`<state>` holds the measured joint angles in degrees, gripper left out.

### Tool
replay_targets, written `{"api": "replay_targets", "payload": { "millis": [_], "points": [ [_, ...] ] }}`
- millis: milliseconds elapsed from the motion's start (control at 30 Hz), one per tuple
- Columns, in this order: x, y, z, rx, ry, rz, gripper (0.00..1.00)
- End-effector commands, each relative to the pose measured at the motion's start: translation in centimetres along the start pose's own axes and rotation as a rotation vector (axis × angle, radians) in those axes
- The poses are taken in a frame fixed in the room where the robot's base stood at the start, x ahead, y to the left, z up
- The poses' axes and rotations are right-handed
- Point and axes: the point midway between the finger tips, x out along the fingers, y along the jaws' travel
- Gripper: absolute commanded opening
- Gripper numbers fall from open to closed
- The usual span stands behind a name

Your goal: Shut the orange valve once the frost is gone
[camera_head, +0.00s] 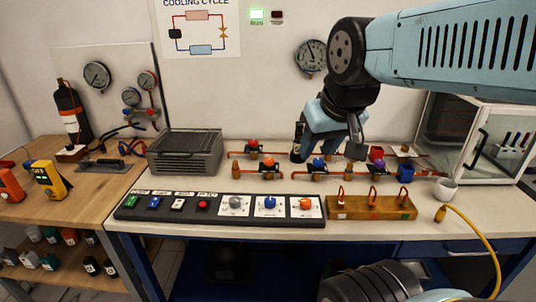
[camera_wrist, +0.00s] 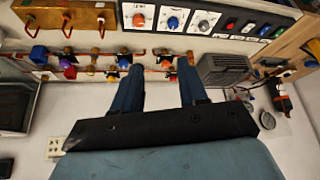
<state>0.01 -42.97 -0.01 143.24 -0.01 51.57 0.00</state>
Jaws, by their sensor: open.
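My gripper (camera_head: 327,154) is open and empty above the pipe run at the back of the bench. In the wrist view its fingers (camera_wrist: 160,68) stand apart, with a small orange-red valve handle (camera_wrist: 166,64) showing between their tips. A blue valve (camera_head: 318,163) is below my gripper. Frost cannot be made out on the pipes at this size.
A control panel (camera_head: 130,212) with buttons and knobs, one orange (camera_head: 305,204), runs along the bench front. A brass manifold (camera_head: 340,212), white cup (camera_head: 446,189) and glass cabinet (camera_head: 472,145) are at right. A grey finned box (camera_head: 185,152) stands left. A green lamp (camera_head: 256,14) glows on the wall.

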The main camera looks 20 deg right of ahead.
Motion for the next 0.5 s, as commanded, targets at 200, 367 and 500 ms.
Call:
{"api": "replay_targets", "payload": {
  "millis": [200, 367, 500],
  "points": [
    [0.0, 0.0, 0.0, 0.0, 0.0, 0.0, 0.43],
    [0.0, 0.0, -0.3, -0.005, -0.004, 0.001, 0.55],
    [0.3, 0.2, -2.0, -0.032, -0.029, 0.006, 0.68]
  ]
}}
